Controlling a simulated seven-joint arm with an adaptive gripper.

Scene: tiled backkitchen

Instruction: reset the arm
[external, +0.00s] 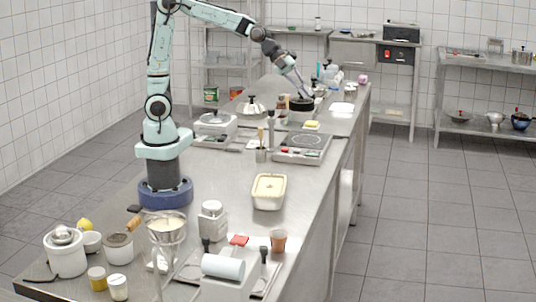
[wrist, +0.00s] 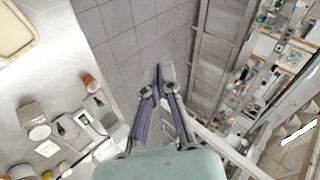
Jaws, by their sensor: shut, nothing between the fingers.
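My arm (external: 160,70) stands on its blue base and reaches over the far part of the long steel counter (external: 222,225). My gripper (external: 306,97) is small in the external view and shows just above or in front of a dark pot (external: 301,104); I cannot tell whether they touch. In the wrist view my gripper (wrist: 160,77) has its two fingers close together, shut, with nothing between them. Behind the fingers the wrist view shows tiled floor (wrist: 125,35).
A burner plate (external: 305,146), a scale (external: 214,129) and a rectangular cream-filled container (external: 269,191) stand along the counter. Jars, a strainer and a white canister (external: 211,221) crowd its near end. Wire shelving (external: 222,72) stands behind. Floor on the right is clear.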

